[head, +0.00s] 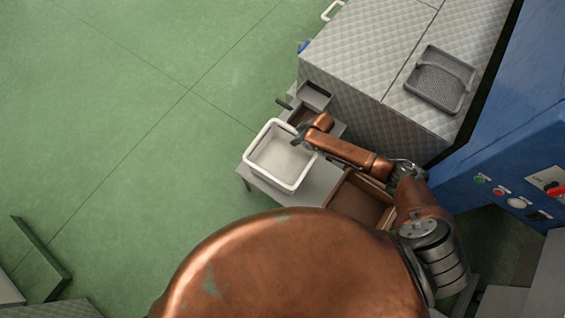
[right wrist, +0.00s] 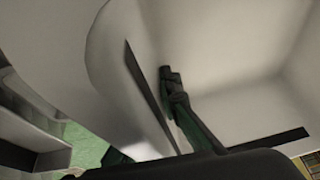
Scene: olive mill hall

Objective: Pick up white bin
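The white bin (head: 249,160) is an open, rounded-corner rectangular tub. It stands upright and looks empty in the head view, on a small grey table (head: 316,192). My right gripper (head: 299,137) is at the bin's right-hand rim. In the right wrist view, one dark finger (right wrist: 183,105) is inside the bin, close beside its pale wall (right wrist: 110,60). The other finger is mostly hidden behind that wall, so whether they press on it cannot be told. My left gripper is not in view.
A brown open tray (head: 357,203) lies right of the bin, under my right arm. Small dark open boxes (head: 314,95) sit behind it. A grey patterned cabinet (head: 360,50) with a mesh basket (head: 440,78) and a blue machine (head: 520,140) stand right.

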